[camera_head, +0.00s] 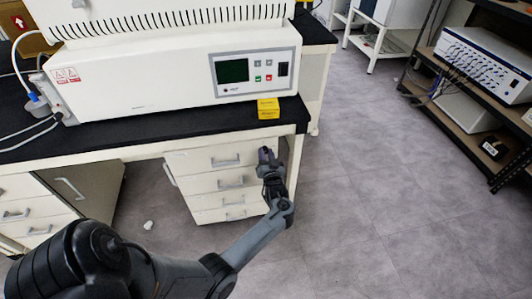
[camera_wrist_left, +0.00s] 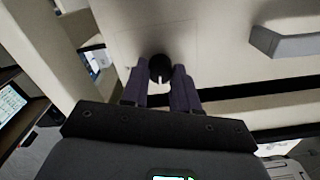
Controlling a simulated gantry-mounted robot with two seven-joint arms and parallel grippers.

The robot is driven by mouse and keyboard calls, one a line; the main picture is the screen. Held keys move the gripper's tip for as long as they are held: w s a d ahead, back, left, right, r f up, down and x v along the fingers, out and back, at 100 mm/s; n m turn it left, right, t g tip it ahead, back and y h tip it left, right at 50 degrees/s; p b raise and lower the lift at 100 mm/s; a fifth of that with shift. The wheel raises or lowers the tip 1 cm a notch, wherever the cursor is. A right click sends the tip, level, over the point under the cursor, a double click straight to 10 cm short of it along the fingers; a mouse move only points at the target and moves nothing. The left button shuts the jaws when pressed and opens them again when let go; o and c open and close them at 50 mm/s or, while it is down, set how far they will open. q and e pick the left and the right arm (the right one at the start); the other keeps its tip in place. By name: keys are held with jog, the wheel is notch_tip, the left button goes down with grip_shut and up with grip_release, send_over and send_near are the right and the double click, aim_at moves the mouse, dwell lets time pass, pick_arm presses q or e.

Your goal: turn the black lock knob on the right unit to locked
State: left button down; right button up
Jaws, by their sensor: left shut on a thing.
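The black lock knob (camera_wrist_left: 160,67) is a small round knob on a cream panel, with a white mark at its lower edge in the left wrist view. My left gripper (camera_wrist_left: 161,80) has its two dark purple fingers on either side of the knob and is shut on it. In the head view my left gripper (camera_head: 266,157) is at the front right of the bench, by the drawer unit (camera_head: 215,160). The knob is hidden there behind the gripper. My right gripper is in neither view.
A white freeze dryer (camera_head: 150,85) with a green screen stands on the black benchtop (camera_head: 130,135). A yellow box (camera_head: 268,108) sits near the bench's front edge. A grey drawer handle (camera_wrist_left: 285,43) is right of the knob.

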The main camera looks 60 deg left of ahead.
pick_arm(q)
jog(key=m+p, duration=0.6)
jog(key=m, duration=0.5)
jog(key=shift+m, duration=0.3)
jog(key=m+p, duration=0.1)
jog(key=m, duration=0.2)
jog(key=shift+m, duration=0.8)
jog(key=c, duration=0.8)
grip_release()
jog(key=shift+c, duration=0.2)
